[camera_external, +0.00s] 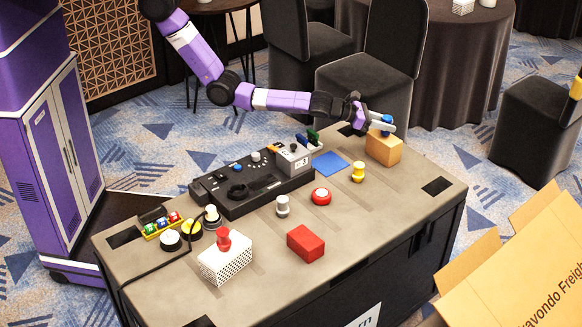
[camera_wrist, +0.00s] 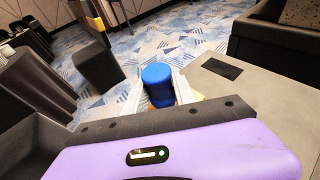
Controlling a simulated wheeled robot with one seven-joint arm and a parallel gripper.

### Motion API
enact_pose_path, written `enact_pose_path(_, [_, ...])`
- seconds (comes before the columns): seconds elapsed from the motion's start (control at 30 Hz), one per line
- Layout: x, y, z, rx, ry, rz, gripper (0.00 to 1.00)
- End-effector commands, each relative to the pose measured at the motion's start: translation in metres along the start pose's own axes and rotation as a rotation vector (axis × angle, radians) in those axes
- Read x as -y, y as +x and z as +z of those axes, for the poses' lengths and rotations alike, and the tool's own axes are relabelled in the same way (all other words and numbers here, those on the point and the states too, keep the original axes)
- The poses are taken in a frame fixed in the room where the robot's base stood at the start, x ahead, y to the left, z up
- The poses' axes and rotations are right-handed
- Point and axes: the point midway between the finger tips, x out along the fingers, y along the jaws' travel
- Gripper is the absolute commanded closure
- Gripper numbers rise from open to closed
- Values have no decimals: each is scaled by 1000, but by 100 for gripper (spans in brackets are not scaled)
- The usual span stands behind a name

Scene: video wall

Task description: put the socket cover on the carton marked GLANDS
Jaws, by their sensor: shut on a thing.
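A blue cylindrical piece, which looks like the socket cover (camera_external: 387,119), is between the fingers of my gripper (camera_external: 383,126). In the wrist view the blue cover (camera_wrist: 157,78) stands upright, with a pale finger of my gripper (camera_wrist: 157,90) on each side. The tan carton (camera_external: 384,150) is directly below it at the table's far right. A sliver of tan shows under the fingers in the wrist view. I cannot tell whether the cover touches the carton's top. No GLANDS marking is readable on the carton.
A yellow knob-like piece (camera_external: 358,172) and a blue flat square (camera_external: 330,163) lie left of the carton. A red block (camera_external: 305,243), a red round button (camera_external: 321,196) and a white perforated box (camera_external: 225,262) stand nearer. A black control panel (camera_external: 262,185) stands at the back. The right front tabletop is clear.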

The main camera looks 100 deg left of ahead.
Motion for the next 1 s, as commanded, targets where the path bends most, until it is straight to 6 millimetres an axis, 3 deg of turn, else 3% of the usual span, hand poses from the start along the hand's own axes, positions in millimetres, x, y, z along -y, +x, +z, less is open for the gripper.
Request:
enact_pose_path(0.07, [1, 3, -8, -1, 1, -1, 100])
enact_pose_path(0.43, [0, 4, -11, 0, 0, -1, 100])
enact_pose_path(0.47, [1, 4, -10, 1, 0, -1, 65])
enact_pose_path(0.57, [1, 4, -10, 0, 0, -1, 47])
enact_pose_path(1.0, [0, -2, -8, -1, 1, 0, 47])
